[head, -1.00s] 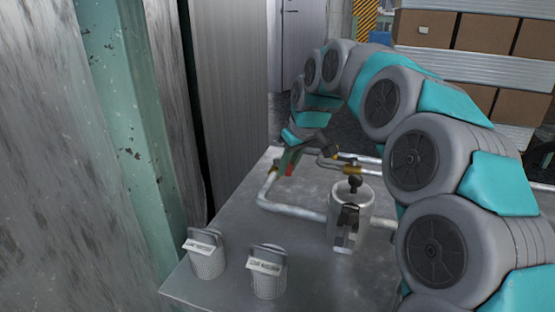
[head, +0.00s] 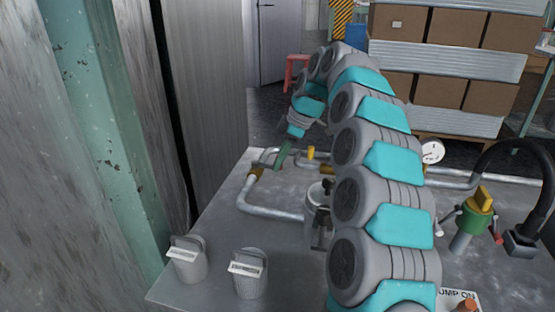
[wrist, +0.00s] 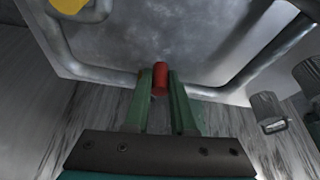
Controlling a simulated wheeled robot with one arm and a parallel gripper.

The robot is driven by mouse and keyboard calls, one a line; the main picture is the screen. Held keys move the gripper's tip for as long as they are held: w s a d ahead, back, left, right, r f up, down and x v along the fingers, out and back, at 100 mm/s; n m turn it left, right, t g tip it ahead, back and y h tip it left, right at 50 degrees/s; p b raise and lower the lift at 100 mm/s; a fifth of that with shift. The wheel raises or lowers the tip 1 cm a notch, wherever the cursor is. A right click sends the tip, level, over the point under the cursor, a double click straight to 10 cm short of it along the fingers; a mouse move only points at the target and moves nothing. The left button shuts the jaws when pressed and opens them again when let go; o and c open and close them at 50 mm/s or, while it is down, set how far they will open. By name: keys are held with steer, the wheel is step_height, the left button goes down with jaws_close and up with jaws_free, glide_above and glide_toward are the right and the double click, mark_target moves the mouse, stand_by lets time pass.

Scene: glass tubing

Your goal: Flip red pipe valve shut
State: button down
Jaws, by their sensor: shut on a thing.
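The red valve handle (wrist: 160,78) shows as a short red piece between my fingertips in the wrist view. My gripper (wrist: 161,88) has green fingers, one on each side of the red handle, and is shut on it. In the head view my gripper (head: 282,156) reaches down to the pipework at the far left of the metal table. A brass fitting (head: 256,171) sits on the grey pipe (head: 270,211) just below the fingers. The red handle cannot be made out in the head view.
Two labelled grey containers (head: 187,262) (head: 248,272) stand at the front left of the table (head: 210,285). A metal canister (head: 312,225) is partly behind my arm. A gauge (head: 432,151) and a yellow-topped valve (head: 481,199) are to the right. A wall column (head: 90,130) stands left.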

steer(key=shift+w+r+n, duration=0.1)
steer(key=shift+w+n, duration=0.1)
steer(key=shift+n, duration=0.2)
steer(key=c, duration=0.8)
jaws_free()
steer(key=shift+o, duration=0.2)
steer(key=p+v, duration=0.1)
steer(key=v, duration=0.6)
steer(key=shift+w+r+p, duration=0.15)
steer(key=shift+r+p, duration=0.05)
steer(key=shift+p, duration=0.15)
steer(key=shift+d, duration=0.2)
